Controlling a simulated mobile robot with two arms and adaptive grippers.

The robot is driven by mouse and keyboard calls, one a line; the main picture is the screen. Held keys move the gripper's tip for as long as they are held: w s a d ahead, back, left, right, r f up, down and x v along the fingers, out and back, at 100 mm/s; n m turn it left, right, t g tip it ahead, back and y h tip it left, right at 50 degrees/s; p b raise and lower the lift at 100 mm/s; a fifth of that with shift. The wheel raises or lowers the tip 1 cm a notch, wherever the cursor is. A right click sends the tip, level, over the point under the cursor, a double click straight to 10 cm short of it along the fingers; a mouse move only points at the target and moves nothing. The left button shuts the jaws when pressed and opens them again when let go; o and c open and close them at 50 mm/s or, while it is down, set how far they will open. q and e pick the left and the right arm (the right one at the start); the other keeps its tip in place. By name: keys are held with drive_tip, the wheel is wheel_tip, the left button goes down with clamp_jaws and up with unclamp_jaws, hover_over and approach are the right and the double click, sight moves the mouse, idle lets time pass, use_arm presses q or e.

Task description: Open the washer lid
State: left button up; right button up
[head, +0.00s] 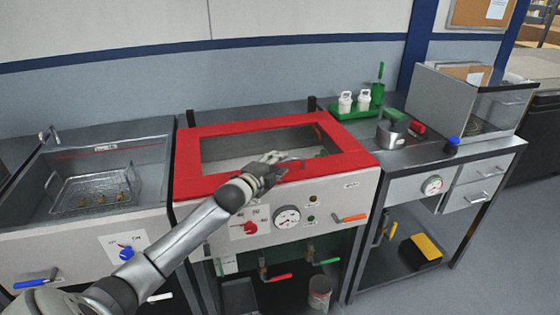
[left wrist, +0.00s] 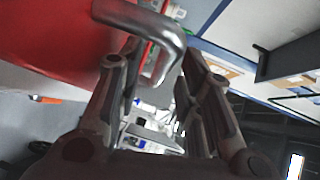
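The washer has a red lid (head: 345,158) with a window in it, lying shut on the white washer body (head: 335,197). My left gripper (head: 272,162) is over the front part of the lid. In the left wrist view, the metal lid handle (left wrist: 140,20) crosses the top of the picture, and its bent end reaches in between the two fingers of my left gripper (left wrist: 163,68). The fingers are apart, with gaps beside the handle; I cannot tell whether either one touches it. The head view hides much of the handle behind the gripper. My right gripper is out of view.
A sink with a wire basket (head: 92,190) is on the left. On the right, a steel bench (head: 465,150) holds a green tray (head: 350,112) with white bottles and a metal pot (head: 391,134). A gauge (head: 286,218) and a red knob (head: 249,228) sit on the washer front.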

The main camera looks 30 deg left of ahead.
use_arm(q)
drive_tip(key=shift+w+f, duration=0.2)
drive_tip(key=shift+w, duration=0.85)
drive_tip(key=shift+a, duration=0.1)
clamp_jaws()
